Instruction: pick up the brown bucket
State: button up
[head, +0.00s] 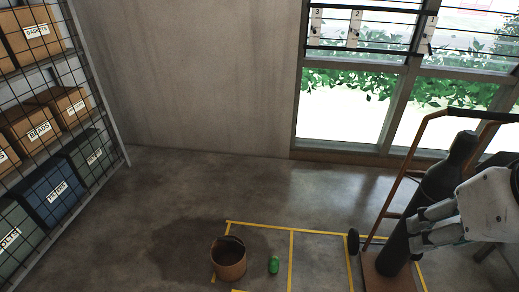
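The brown bucket (230,265) stands upright on the floor, low in the head view and left of centre. Its dark handle or rim edge shows at the top, and its inside looks dark. It stands on the left yellow floor line. My gripper (415,232) is at the right, well apart from the bucket and in front of a dark gas cylinder. Its fingers point left; I cannot make out the gap between them clearly, and no object shows in them.
A small green object (273,265) stands just right of the bucket. An orange-framed trolley (385,215) with a dark cylinder (425,205) stands at the right. Caged shelves with labelled boxes (50,205) line the left. The floor between shelves and bucket is clear, with a dark patch.

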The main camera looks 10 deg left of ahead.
aim_at(228, 255)
jog(key=i+j, duration=0.1)
jog(key=j, duration=0.35)
jog(key=i+j+u, duration=0.1)
jog(key=j, duration=0.35)
jog(key=i+j, duration=0.1)
jog(key=j, duration=0.35)
jog(key=i+j+u, duration=0.15)
jog(key=j, duration=0.3)
jog(key=i+j, duration=0.1)
jog(key=j, duration=0.35)
jog(key=i+j+u, duration=0.1)
jog(key=j, duration=0.3)
jog(key=i+j, duration=0.15)
jog(key=j, duration=0.3)
jog(key=i+j+u, duration=0.1)
jog(key=j, duration=0.3)
jog(key=i, duration=0.05)
